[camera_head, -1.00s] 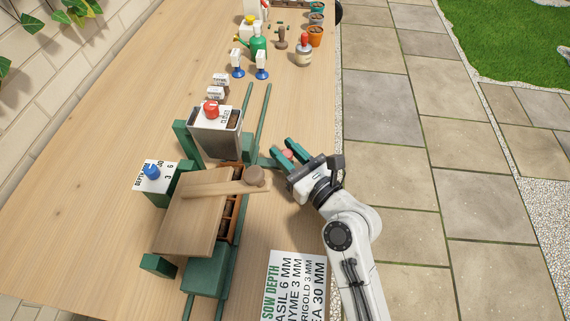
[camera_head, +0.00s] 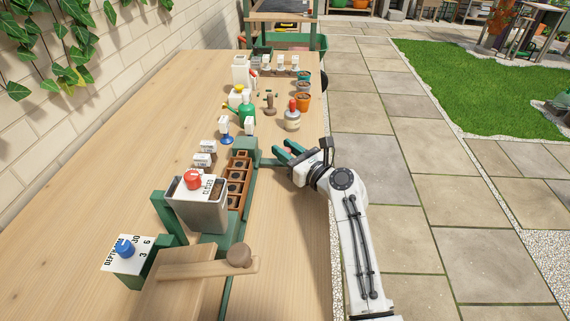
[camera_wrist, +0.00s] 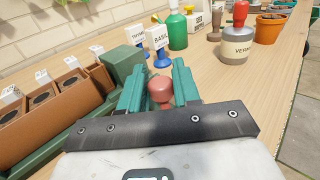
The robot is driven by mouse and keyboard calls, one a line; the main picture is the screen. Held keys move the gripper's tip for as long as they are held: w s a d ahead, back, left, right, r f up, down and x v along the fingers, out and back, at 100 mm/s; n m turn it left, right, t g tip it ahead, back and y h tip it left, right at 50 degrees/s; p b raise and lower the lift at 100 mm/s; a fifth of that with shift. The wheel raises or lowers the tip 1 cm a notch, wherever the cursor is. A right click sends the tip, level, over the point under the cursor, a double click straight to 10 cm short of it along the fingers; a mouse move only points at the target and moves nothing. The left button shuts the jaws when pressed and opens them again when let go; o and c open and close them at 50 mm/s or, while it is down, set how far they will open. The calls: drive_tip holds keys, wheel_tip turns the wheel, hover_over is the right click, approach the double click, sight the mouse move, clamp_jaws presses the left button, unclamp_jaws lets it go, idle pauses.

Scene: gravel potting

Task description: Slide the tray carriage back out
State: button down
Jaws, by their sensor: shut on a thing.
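The green tray carriage (camera_head: 246,148) is out beyond the hopper, toward the far end of its rails. It carries a brown seed tray (camera_head: 238,185) with dark-filled cells; the tray also shows at the left of the wrist view (camera_wrist: 60,92). A green arm sticks out from the carriage's right side to a reddish knob (camera_wrist: 160,90). My gripper (camera_head: 284,153) is shut on this knob, with one green finger on each side. In the head view the knob is mostly hidden by the fingers.
The grey hopper with a red knob (camera_head: 193,180), a box with a blue knob (camera_head: 124,248) and a wooden lever (camera_head: 239,257) stand nearer. Stamps, a green bottle (camera_head: 246,110) and the vermiculite jar (camera_head: 292,118) stand farther along the table.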

drive_tip(key=shift+w, duration=0.55)
drive_tip(key=c, duration=0.9)
unclamp_jaws()
drive_tip(key=shift+s, duration=0.1)
drive_tip(key=p+v, duration=0.1)
drive_tip(key=v, duration=0.9)
drive_tip(key=shift+s+d+p, duration=0.2)
drive_tip(key=shift+d+p, duration=0.1)
drive_tip(key=shift+p, duration=0.1)
